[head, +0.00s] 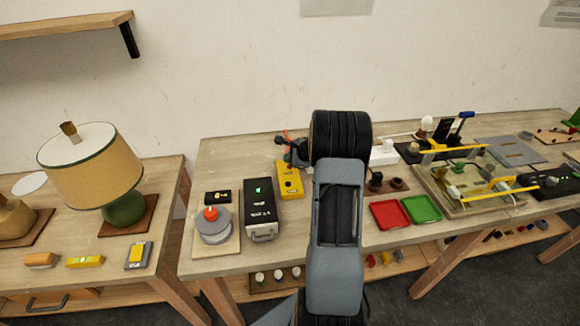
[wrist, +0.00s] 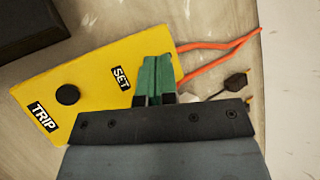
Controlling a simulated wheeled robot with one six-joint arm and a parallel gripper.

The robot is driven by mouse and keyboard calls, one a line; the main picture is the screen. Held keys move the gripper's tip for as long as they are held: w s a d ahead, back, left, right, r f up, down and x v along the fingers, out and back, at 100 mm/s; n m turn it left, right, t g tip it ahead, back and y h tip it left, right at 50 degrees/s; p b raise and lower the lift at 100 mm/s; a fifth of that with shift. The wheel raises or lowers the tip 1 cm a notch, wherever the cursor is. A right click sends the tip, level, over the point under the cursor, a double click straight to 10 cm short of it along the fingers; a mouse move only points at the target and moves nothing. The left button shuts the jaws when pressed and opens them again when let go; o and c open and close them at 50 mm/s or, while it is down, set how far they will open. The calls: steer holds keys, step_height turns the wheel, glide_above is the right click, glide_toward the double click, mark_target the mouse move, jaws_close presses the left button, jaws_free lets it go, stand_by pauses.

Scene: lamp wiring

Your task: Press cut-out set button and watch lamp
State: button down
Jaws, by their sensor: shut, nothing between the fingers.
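The yellow cut-out box (wrist: 105,80) lies on the bench under my gripper, with labels TRIP (wrist: 43,117) and SET (wrist: 121,77). A round black button (wrist: 67,95) shows on the TRIP side. My gripper (wrist: 157,75) is shut and empty, its green fingertips over the box's SET end. They hide any set button, and I cannot tell whether they touch it. In the head view the yellow box (head: 289,180) is left of my arm. A shaded table lamp (head: 92,167) stands on the left table; I cannot tell if it is lit.
A dark box with a green spot (head: 260,205) and a grey device with an orange-red top (head: 212,227) stand left of the yellow box. Orange leads (wrist: 225,43) run beside its SET end. Red (head: 390,214) and green trays (head: 422,207) lie right of my arm.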

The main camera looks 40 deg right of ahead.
steer(key=shift+f, duration=0.2)
stand_by(0.7)
steer(key=shift+f+b, duration=0.25)
steer(key=shift+b, duration=0.35)
steer(key=shift+f+b, duration=0.35)
steer(key=shift+b, duration=0.05)
stand_by(0.4)
steer(key=shift+r, duration=0.1)
stand_by(0.3)
steer(key=shift+r+p, duration=0.5)
steer(key=shift+r, duration=0.2)
steer(key=shift+r+p, duration=1.8)
steer(key=shift+r, duration=0.75)
